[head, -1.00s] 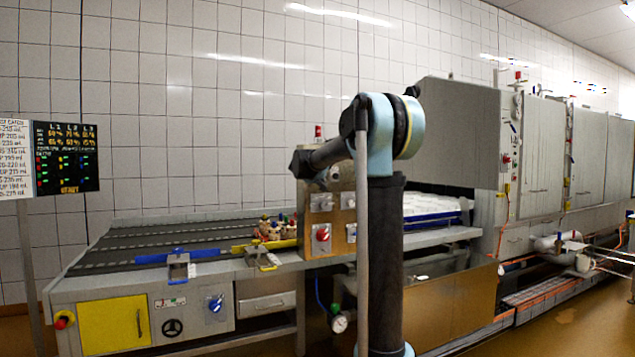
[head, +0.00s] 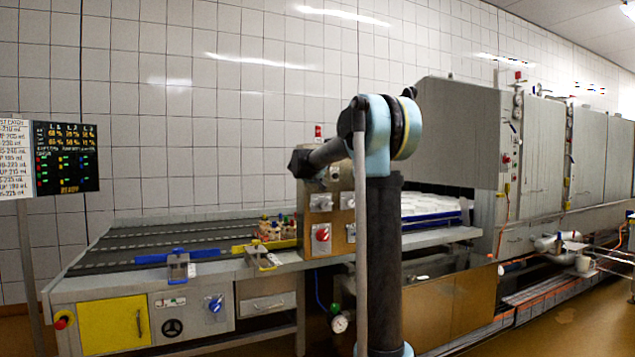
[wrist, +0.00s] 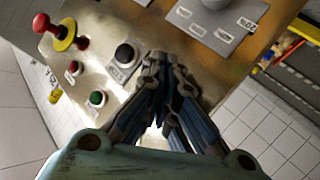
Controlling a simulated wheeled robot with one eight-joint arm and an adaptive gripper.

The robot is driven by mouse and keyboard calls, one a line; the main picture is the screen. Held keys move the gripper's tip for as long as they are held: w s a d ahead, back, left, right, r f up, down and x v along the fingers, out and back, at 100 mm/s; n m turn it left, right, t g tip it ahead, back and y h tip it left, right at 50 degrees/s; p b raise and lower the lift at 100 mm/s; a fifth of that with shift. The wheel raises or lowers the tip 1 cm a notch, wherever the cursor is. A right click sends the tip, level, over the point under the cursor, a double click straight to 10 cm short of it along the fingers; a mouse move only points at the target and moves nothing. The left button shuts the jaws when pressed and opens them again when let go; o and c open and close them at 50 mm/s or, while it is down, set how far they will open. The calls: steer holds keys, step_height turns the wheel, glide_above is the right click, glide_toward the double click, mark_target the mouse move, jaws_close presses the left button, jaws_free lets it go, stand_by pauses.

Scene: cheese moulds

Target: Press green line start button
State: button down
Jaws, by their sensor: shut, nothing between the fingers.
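In the wrist view a round green button (wrist: 97,98) sits in a dark ring on a tan metal panel (wrist: 135,22). A small red button (wrist: 75,68) is above and left of it, and a black button (wrist: 124,53) is up and right of it. My gripper (wrist: 166,62) is shut and empty, its fingertips right of the black button and apart from the green one in the picture. How far the tips are from the panel is unclear. In the head view I cannot clearly make out the gripper at the arm's far end.
A red mushroom knob on a yellow disc (wrist: 68,40) is at the panel's upper left. A grey plate with a round knob (wrist: 218,18) is at the top. In the head view, the conveyor (head: 150,240), red rotary switch (head: 322,235) and display board (head: 66,158) stand around the arm.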

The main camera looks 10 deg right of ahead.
steer(key=shift+w+a, duration=0.15)
steer(key=shift+w, duration=0.25)
stand_by(0.5)
steer(key=shift+s, duration=0.15)
steer(key=shift+s+d, duration=0.3)
steer(key=shift+s, duration=0.45)
steer(key=shift+s+d, duration=0.25)
steer(key=shift+s, duration=0.55)
steer(key=shift+s+d, duration=0.3)
steer(key=shift+s, duration=0.45)
steer(key=shift+s+d, duration=0.25)
steer(key=shift+s, duration=0.55)
